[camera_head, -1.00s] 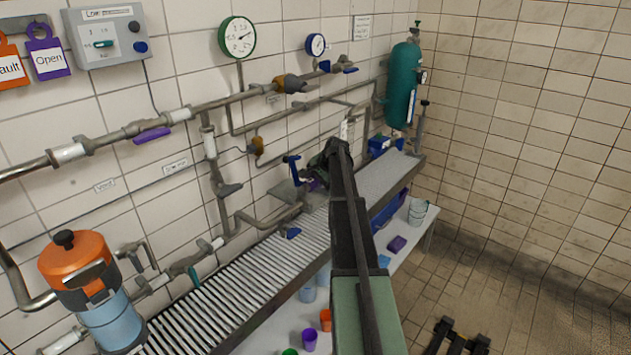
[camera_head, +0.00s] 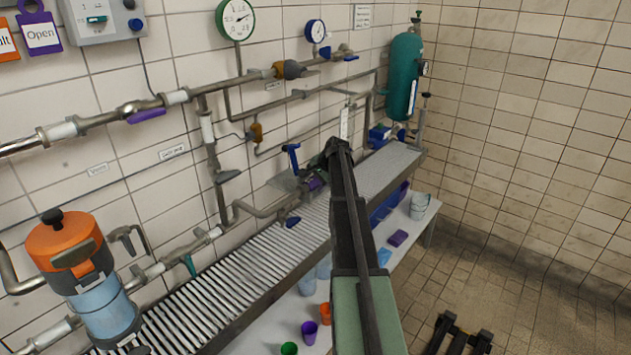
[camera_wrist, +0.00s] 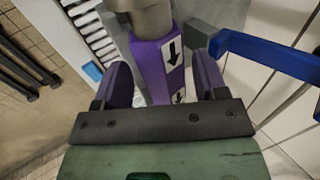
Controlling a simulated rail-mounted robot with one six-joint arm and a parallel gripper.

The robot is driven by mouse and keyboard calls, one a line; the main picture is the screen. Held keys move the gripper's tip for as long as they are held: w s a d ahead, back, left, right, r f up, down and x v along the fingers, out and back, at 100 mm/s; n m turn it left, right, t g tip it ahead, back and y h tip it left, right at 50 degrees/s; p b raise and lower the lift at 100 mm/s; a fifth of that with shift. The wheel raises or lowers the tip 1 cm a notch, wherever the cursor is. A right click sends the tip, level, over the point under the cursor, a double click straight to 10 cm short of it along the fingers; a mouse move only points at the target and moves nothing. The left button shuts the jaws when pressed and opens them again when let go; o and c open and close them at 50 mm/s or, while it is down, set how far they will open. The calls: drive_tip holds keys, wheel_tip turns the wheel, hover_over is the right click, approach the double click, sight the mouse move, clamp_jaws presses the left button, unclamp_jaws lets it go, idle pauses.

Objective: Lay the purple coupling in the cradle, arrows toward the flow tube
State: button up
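The purple coupling (camera_wrist: 160,68) lies between my gripper's fingers in the wrist view, with black arrows on white labels pointing down the picture, toward my gripper's base. My gripper (camera_wrist: 165,75) is around it, with a purple-faced finger on each side; narrow gaps seem to show beside the coupling, so the fingers look open. A grey metal cylinder (camera_wrist: 152,18) adjoins its far end. In the head view my gripper (camera_head: 318,176) is low over the roller conveyor by the wall pipes, and my arm hides part of it. I cannot make out the cradle or the flow tube for certain.
A blue lever (camera_head: 291,157) stands close left of my gripper and shows at the right of the wrist view (camera_wrist: 265,52). The roller conveyor (camera_head: 235,285) runs below the wall pipes. A teal cylinder (camera_head: 404,75) stands at the far end. Cups and a bucket (camera_head: 420,203) are on the lower shelf.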

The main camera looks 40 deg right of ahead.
drive_tip(key=shift+o, duration=0.5)
drive_tip(key=shift+r, duration=0.1)
drive_tip(key=p+v, duration=0.9)
drive_tip(key=v, duration=0.1)
drive_tip(key=shift+s+r, duration=0.2)
drive_tip(key=shift+s, duration=0.05)
